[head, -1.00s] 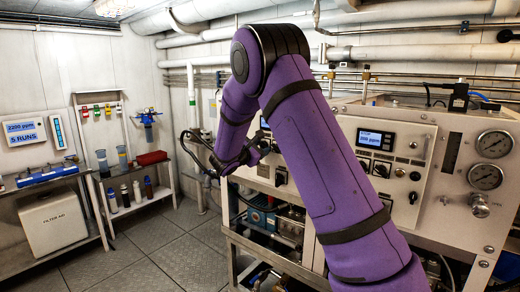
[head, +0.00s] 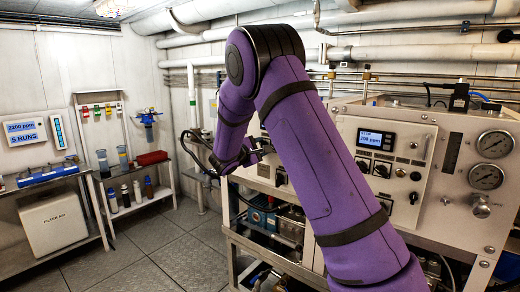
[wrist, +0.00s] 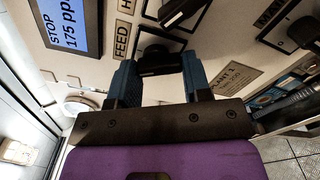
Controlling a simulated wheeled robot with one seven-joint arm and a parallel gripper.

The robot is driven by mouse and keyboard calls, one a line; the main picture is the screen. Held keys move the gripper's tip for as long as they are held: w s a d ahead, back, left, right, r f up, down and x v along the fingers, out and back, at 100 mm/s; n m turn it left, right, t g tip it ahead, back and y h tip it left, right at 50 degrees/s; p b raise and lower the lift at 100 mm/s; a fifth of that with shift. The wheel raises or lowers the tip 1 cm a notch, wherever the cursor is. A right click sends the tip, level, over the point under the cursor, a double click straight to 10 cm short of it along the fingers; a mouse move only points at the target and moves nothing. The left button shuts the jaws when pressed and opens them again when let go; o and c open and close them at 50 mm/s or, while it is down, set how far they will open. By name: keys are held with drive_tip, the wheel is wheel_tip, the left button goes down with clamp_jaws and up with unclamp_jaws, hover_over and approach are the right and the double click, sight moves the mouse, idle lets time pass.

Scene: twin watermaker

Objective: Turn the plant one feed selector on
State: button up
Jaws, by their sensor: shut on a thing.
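The feed selector (wrist: 157,50) is a black knob on the pale panel, beside the FEED label (wrist: 121,38) in the wrist view. My gripper (wrist: 159,66) has its two blue fingers on either side of this knob and is shut on it. A plate reading PLANT 1 (wrist: 238,78) is to the right of the fingers. The knob's pointer and exact setting are hard to make out. In the head view my gripper (head: 248,153) is at the far-left panel, and my arm hides most of that panel.
A display (wrist: 67,22) reading STOP and 175 ppm is left of the knob. Other black switches (wrist: 182,12) sit close by. In the head view a second panel with a display (head: 376,140) and gauges (head: 494,144) stands right of my arm. Floor at the left is clear.

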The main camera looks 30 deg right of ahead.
drive_tip(key=m, duration=0.5)
drive_tip(key=shift+w+m, duration=0.1)
drive_tip(key=shift+m, duration=0.3)
idle(0.4)
drive_tip(key=o, duration=0.9)
drive_tip(key=shift+a, duration=0.1)
drive_tip(key=v, duration=1)
drive_tip(key=shift+a+r, duration=0.1)
drive_tip(key=shift+a, duration=0.2)
